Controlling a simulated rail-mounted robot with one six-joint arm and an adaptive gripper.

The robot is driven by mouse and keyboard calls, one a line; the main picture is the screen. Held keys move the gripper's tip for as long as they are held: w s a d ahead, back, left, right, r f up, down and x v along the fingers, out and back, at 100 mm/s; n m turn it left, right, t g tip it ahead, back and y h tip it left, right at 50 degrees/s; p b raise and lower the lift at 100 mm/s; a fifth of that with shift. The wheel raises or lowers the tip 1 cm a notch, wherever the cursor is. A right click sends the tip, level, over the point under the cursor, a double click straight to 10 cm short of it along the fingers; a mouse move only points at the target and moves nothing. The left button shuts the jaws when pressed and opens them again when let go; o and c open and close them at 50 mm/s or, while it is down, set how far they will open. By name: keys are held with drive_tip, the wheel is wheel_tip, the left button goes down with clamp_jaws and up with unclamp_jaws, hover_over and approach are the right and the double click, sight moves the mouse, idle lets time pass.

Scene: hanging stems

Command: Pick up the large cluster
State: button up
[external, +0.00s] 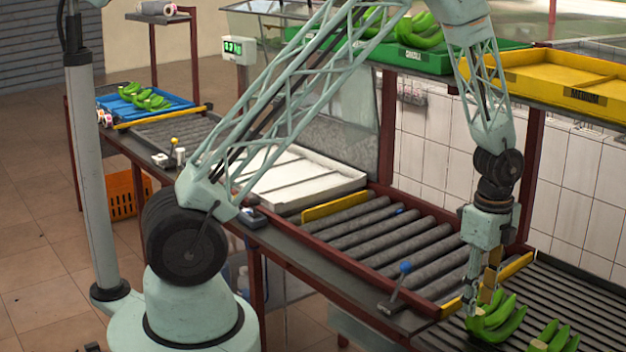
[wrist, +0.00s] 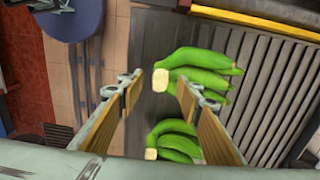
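A large green banana cluster (external: 495,320) lies on the dark slatted surface at the lower right, directly below my gripper (external: 489,290). In the wrist view my gripper (wrist: 158,88) is open, its two fingers spread apart. The cut stem end of the large cluster (wrist: 203,72) shows between the fingertips, with its bananas pointing right, partly behind the right finger. I cannot tell whether the fingers touch it. A smaller cluster (external: 555,337) lies to its right in the external view and shows below it in the wrist view (wrist: 176,141).
A green crate (external: 440,62) with bananas and an empty yellow tray (external: 545,85) sit on the shelf above. A blue tray (external: 130,105) with bananas is at the far left. Rollers (external: 385,240) and a white tray (external: 300,180) lie left of my gripper. A blue-knobbed lever (external: 404,268) stands nearby.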

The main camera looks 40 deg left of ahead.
drive_tip(key=shift+f, duration=1.1)
drive_tip(key=c, duration=1)
drive_tip(key=shift+w+r, duration=0.1)
drive_tip(key=shift+r, duration=0.05)
drive_tip(key=shift+c, duration=0.2)
drive_tip(key=shift+r, duration=1.7)
clamp_jaws()
drive_tip(key=s+a+r+b, duration=0.1)
drive_tip(key=s+a+b, duration=0.1)
drive_tip(key=s+a, duration=0.7)
drive_tip(key=s, duration=0.4)
drive_tip(key=shift+r, duration=0.15)
drive_tip(key=shift+s, duration=0.15)
drive_tip(key=shift+d, duration=0.15)
